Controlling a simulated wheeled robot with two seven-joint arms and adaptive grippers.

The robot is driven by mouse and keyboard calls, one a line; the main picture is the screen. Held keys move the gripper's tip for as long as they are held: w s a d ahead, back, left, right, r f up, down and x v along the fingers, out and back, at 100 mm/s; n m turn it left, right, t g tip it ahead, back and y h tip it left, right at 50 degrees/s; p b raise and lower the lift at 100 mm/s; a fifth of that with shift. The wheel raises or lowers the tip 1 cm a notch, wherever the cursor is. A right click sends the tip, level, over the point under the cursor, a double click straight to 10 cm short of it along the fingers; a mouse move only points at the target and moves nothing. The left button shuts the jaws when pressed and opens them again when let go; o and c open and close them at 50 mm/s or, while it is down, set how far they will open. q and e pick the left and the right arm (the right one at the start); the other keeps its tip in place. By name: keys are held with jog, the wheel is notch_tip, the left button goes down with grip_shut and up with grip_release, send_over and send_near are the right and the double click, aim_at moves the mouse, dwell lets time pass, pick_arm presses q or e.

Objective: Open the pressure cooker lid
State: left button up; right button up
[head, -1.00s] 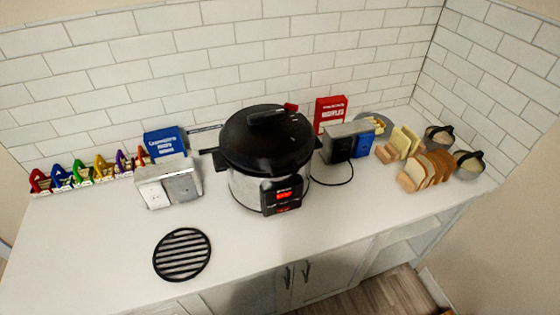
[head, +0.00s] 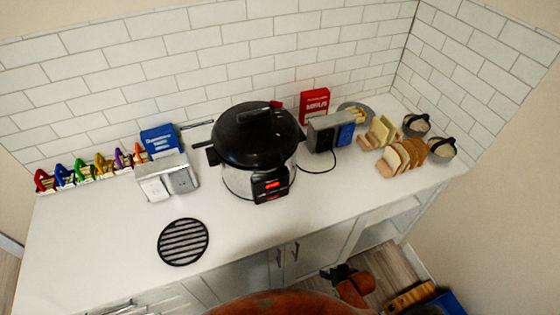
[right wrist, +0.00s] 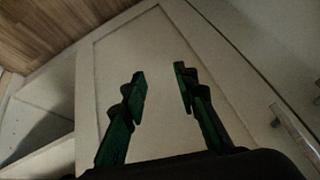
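The pressure cooker (head: 240,181) stands upright on the white counter, a silver pot with a black front panel and a lit red display. Its domed black lid (head: 250,142) sits on the pot, with a handle (head: 253,114) on top and a small red part (head: 276,104) beside it. My right gripper (head: 335,272) is low in front of the counter, below its top and well away from the cooker. In the right wrist view its two fingers (right wrist: 160,85) are apart and empty, facing a cabinet door. My left gripper is not in view.
A toaster (head: 331,133) is close on the cooker's right, with a cord between them. Sliced bread (head: 408,153) and small pots stand further right. A white-grey appliance (head: 166,180) is on the left. A round black trivet (head: 183,242) lies in front on clear counter.

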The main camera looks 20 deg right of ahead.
aim_at(274, 165)
jog(key=w+a+r+n+t+y+p, duration=0.15)
jog(key=a+r, duration=0.25)
jog(key=r, duration=1.2)
jog(key=w+a+r+t+y+p, duration=0.1)
jog(key=w+a+r+p, duration=0.15)
jog(key=r, duration=1.35)
jog(key=w+a+r+m+t+y, duration=0.2)
jog(key=w+r+m+y, duration=0.15)
jog(key=r, duration=0.35)
jog(key=w+a+r+m+t+y+p, duration=0.1)
jog(key=w+a+r+m+t+y, duration=0.2)
jog(key=r, duration=0.4)
jog(key=w+a+r+m+t+y, duration=0.1)
jog(key=w+r+m+t, duration=0.15)
jog(key=w+r, duration=0.4)
jog(key=w+a+r+p, duration=0.2)
jog(key=w+a+p, duration=0.1)
jog(key=shift+w+a, duration=0.1)
jog(key=shift+w, duration=0.1)
jog(key=shift+w+a+f+p, duration=0.15)
jog(key=shift+w+a+p, duration=0.2)
jog(key=shift+w+a, duration=0.1)
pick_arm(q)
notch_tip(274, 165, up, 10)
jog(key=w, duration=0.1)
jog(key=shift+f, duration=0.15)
pick_arm(e)
jog(key=shift+d, duration=0.1)
jog(key=shift+c, duration=0.4)
grip_shut()
